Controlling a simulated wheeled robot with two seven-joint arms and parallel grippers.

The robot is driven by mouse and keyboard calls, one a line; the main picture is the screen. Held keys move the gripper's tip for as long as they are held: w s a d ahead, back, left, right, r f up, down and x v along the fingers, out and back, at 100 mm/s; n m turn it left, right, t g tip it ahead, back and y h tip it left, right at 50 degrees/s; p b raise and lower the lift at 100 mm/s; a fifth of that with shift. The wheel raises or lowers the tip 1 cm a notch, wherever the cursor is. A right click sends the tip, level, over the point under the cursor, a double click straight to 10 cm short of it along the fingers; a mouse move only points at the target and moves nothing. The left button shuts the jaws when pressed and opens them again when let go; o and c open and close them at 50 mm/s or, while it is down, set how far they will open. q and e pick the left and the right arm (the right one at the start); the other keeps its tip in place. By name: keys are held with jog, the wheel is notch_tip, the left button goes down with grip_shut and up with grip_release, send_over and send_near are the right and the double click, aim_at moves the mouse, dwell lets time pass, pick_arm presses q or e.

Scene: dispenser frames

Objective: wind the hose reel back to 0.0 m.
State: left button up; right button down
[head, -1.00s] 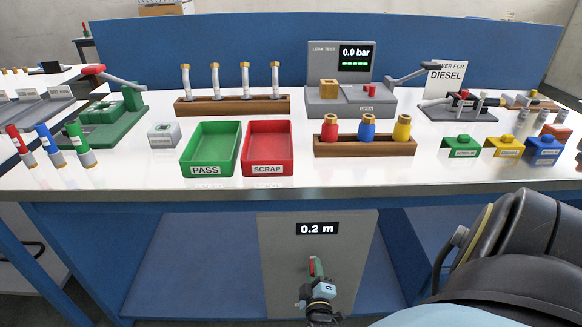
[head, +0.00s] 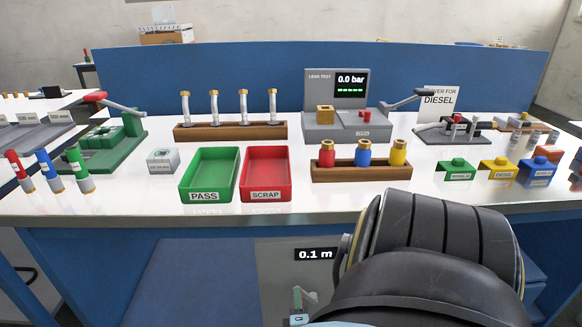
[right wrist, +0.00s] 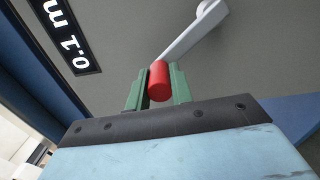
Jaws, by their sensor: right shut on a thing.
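The hose reel's grey cabinet (head: 278,262) stands under the bench front, and its display (head: 313,254) reads 0.1 m. The display also shows, turned on its side, in the right wrist view (right wrist: 66,38). In that view a grey crank arm (right wrist: 192,36) ends in a red handle (right wrist: 159,88). My right gripper (right wrist: 158,78) is shut on this handle, with one green finger on each side. In the head view only a little of my right gripper (head: 297,298) shows at the bottom edge. The hose itself is not visible. My left gripper is out of view.
My right arm's dark links cover the bench front at lower right. On the bench above stand a green PASS tray (head: 209,174), a red SCRAP tray (head: 265,173), a wooden fitting rack (head: 361,173) and a leak tester (head: 347,127).

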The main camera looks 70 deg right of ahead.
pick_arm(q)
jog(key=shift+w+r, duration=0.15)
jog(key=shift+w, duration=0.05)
pick_arm(e)
jog(key=c, duration=1.2)
grip_release()
jog(key=shift+c, duration=0.2)
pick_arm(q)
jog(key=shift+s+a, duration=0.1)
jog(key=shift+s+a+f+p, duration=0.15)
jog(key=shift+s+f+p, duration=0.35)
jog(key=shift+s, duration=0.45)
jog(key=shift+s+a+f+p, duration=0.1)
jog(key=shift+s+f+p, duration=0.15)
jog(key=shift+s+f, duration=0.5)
pick_arm(e)
jog(key=v, duration=1.3)
jog(key=shift+s+a, duration=0.2)
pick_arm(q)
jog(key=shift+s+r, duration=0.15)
